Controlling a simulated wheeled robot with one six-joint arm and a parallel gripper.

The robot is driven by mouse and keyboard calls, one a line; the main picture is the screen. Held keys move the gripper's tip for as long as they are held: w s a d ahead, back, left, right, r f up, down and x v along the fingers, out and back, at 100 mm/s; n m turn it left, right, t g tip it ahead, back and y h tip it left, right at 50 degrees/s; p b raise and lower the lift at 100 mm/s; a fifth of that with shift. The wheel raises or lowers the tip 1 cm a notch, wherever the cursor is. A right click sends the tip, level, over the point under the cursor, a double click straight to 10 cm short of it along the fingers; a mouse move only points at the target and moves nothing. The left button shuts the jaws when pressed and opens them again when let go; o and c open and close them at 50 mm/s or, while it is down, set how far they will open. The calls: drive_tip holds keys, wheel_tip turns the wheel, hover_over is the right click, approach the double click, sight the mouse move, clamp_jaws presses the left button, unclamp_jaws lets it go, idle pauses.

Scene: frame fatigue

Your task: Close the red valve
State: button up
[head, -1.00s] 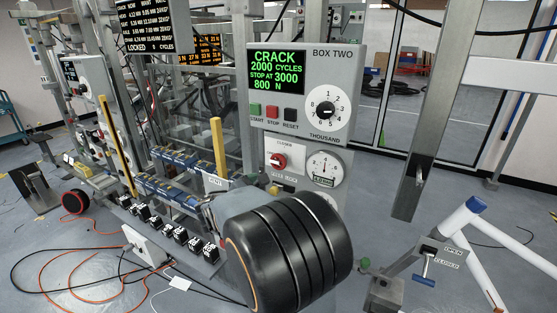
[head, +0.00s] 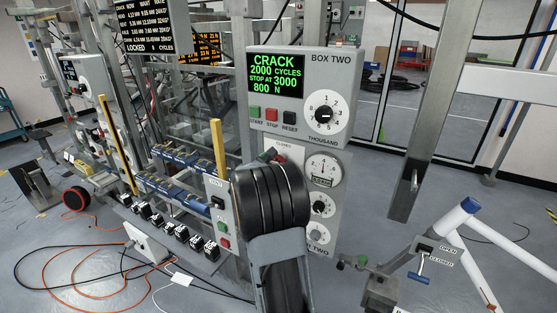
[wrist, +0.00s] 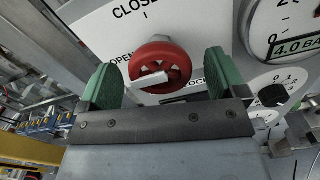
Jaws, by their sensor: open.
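The red valve (wrist: 178,58) is a round knob on the white panel in the wrist view, with a white bar on its face pointing left, on the OPEN label's side. The CLOSED label and a tick are above it. My gripper (wrist: 162,65) is open, with one green finger to the left of the valve and the other to the right. I see no clear contact between fingers and knob. In the head view, my arm hides most of the valve and the gripper.
A pressure gauge (wrist: 287,28) is close to the right of the valve, with dark round dials below it. The control box (head: 325,70) with its screen stands above. A yellow post (head: 219,148) is left of my arm. A blue-handled lever (head: 419,279) is at lower right.

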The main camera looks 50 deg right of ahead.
drive_tip(key=shift+x, duration=0.85)
drive_tip(key=shift+c, duration=0.3)
drive_tip(key=c, duration=0.9)
drive_tip(key=shift+o, duration=0.2)
drive_tip(key=shift+f, duration=0.15)
